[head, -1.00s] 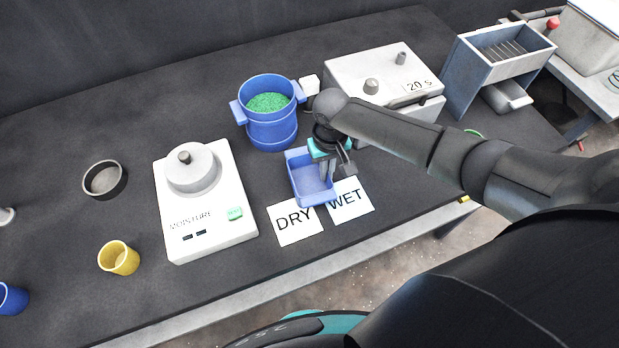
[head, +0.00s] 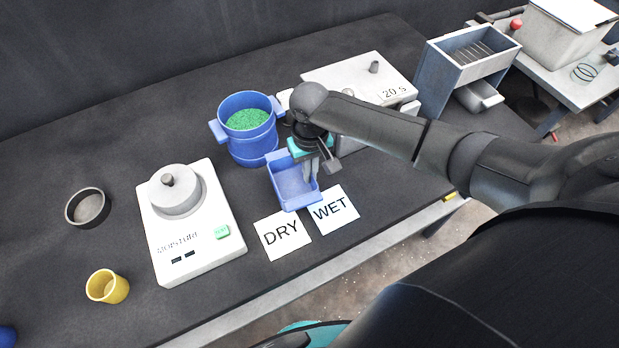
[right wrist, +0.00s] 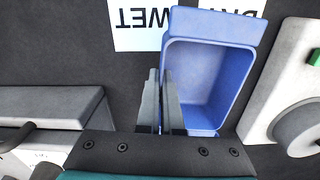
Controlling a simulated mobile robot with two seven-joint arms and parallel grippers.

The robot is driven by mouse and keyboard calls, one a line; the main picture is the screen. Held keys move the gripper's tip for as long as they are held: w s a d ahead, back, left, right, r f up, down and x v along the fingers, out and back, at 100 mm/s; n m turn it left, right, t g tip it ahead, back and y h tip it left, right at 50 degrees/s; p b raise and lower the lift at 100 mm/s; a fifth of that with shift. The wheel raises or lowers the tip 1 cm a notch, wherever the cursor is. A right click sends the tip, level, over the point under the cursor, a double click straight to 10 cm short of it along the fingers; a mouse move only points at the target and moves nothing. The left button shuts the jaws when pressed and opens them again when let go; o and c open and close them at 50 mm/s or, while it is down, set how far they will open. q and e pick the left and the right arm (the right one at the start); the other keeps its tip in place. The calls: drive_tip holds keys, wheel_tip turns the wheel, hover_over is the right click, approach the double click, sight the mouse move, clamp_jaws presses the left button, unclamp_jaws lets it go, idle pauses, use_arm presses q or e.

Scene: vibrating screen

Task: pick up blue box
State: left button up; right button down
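The blue box (head: 286,178) is an open rectangular tray just behind the white DRY card (head: 282,236) and WET card (head: 333,210). It also shows in the right wrist view (right wrist: 213,80), with its open top facing the camera. My right gripper (head: 312,172) points down at the box's right side. In the right wrist view its two fingers (right wrist: 160,72) are close together on the box's side wall, one inside and one outside. The gripper is shut on that wall. Any gap beneath the box is hard to judge. My left gripper is not in view.
A blue bucket (head: 252,146) of green granules stands right behind the box. A white moisture meter (head: 205,250) is to the left, with a black ring dish (head: 87,208) and yellow cup (head: 108,287) beyond. A white 20 s machine (head: 345,75) stands behind my right arm.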

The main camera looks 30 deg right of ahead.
wheel_tip(320, 180, up, 15)
drive_tip(key=p, duration=0.2)
drive_tip(key=shift+n, duration=0.3)
drive_tip(key=s+a+f+b, duration=0.1)
drive_tip(key=b, duration=0.4)
drive_tip(key=s+a+f+b, duration=0.1)
drive_tip(key=s+f+b, duration=0.1)
drive_tip(key=b, duration=0.3)
drive_tip(key=s+a+f+b, duration=0.1)
drive_tip(key=s+b, duration=0.1)
drive_tip(key=b, duration=0.3)
drive_tip(key=shift+s+f, duration=0.15)
drive_tip(key=shift+s, duration=0.1)
drive_tip(key=shift+a, duration=0.15)
